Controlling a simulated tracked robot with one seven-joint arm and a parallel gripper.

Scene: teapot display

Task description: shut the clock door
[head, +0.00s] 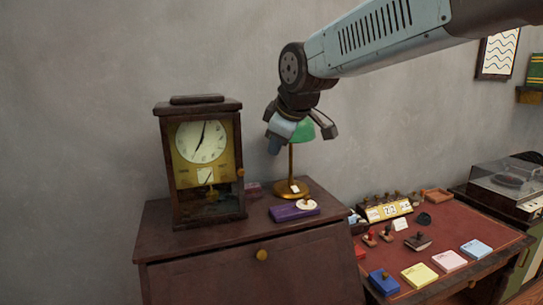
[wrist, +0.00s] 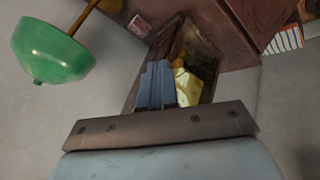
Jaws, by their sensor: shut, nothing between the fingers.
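The wooden mantel clock (head: 205,160) stands upright on the left part of the cabinet top, its white dial and gold face towards me. A small brass knob (head: 240,172) shows at the right of its front. I cannot tell how far the clock door stands from the case. My gripper (head: 274,147) is in the air to the right of the clock, in front of the lamp, apart from both. In the wrist view its blue fingers (wrist: 155,68) are shut and empty, overlapping the clock (wrist: 207,60) behind them and hiding part of it.
A green-shaded brass lamp (head: 291,165) stands right of the clock, its shade near my gripper. A purple box (head: 294,211) with a white item lies before it. The cabinet (head: 255,270) has a knobbed front. A red-topped desk (head: 440,258) with stamps and note pads is at right.

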